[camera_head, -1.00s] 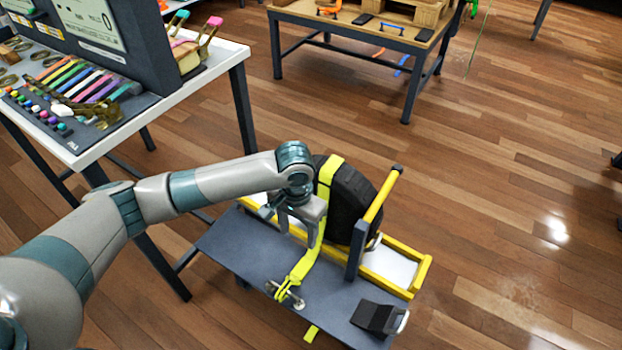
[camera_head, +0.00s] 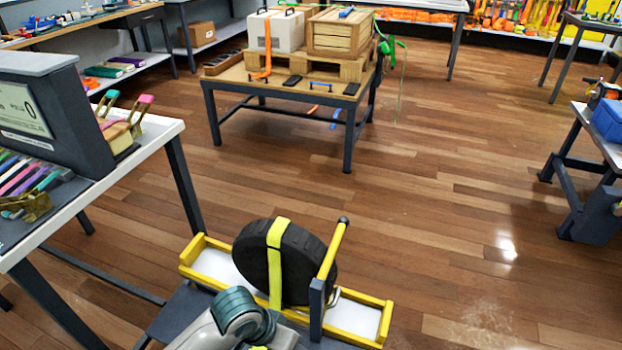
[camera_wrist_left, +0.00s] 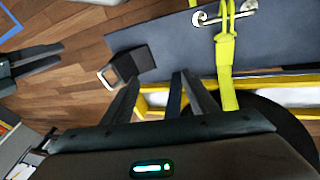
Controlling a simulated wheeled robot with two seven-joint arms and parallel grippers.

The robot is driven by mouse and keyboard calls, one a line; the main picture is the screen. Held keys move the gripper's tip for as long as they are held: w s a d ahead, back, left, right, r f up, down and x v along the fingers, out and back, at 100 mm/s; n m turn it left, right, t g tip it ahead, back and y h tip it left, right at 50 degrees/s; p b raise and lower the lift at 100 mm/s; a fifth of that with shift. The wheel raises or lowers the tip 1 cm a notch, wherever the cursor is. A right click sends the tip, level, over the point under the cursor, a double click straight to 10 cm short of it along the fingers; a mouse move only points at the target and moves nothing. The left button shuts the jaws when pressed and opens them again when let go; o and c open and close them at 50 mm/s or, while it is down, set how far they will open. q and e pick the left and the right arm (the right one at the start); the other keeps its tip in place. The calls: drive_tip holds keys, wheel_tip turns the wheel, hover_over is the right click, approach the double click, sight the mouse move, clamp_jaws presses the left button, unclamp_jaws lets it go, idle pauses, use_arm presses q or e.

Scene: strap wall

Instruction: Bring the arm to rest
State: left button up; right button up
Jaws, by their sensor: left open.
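In the head view a black wheel-like disc (camera_head: 255,268) stands upright in a yellow-edged tray (camera_head: 375,318), with a yellow strap (camera_head: 275,265) over its top. My left arm covers the strap's lower part there, and my left gripper is out of sight. In the left wrist view my left gripper (camera_wrist_left: 160,76) is open, with nothing seen between its dark fingers. Beyond the fingers lie the dark bench top (camera_wrist_left: 190,50), the yellow strap (camera_wrist_left: 226,60) with a metal buckle (camera_wrist_left: 224,13), and a black block (camera_wrist_left: 131,64).
A white-topped table (camera_head: 150,135) with a grey display box (camera_head: 60,110) stands at the left. A low table (camera_head: 225,85) with a white box (camera_head: 277,30) and a wooden crate (camera_head: 340,32) is behind. Another bench (camera_head: 590,130) is at the right. The wood floor (camera_head: 450,220) between is clear.

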use_arm(q)
drive_tip(key=s+a+f+n+t+y, duration=0.2)
drive_tip(key=s+a+f+n+y, duration=0.15)
drive_tip(key=s+a, duration=1.4)
use_arm(e)
wheel_tip(320, 180, up, 6)
use_arm(q)
drive_tip(key=w+d+f+t+p, duration=0.1)
drive_tip(key=f+p, duration=0.3)
drive_tip(key=f, duration=0.8)
drive_tip(key=d+f+p, duration=0.2)
drive_tip(key=f+p, duration=0.3)
drive_tip(key=f, duration=0.7)
drive_tip(key=shift+w+t+h+p, duration=0.3)
drive_tip(key=shift+w+t+h, duration=0.1)
drive_tip(key=shift+h, duration=0.05)
use_arm(e)
wheel_tip(320, 180, down, 24)
drive_tip(key=w+a+t, duration=0.1)
drive_tip(key=a+t, duration=0.1)
drive_tip(key=shift+a+y, duration=0.4)
use_arm(q)
drive_tip(key=shift+r, duration=0.1)
use_arm(e)
drive_tip(key=shift+r, duration=0.1)
use_arm(q)
drive_tip(key=c, duration=0.5)
drive_tip(key=shift+s, duration=0.1)
drive_tip(key=shift+c, duration=0.3)
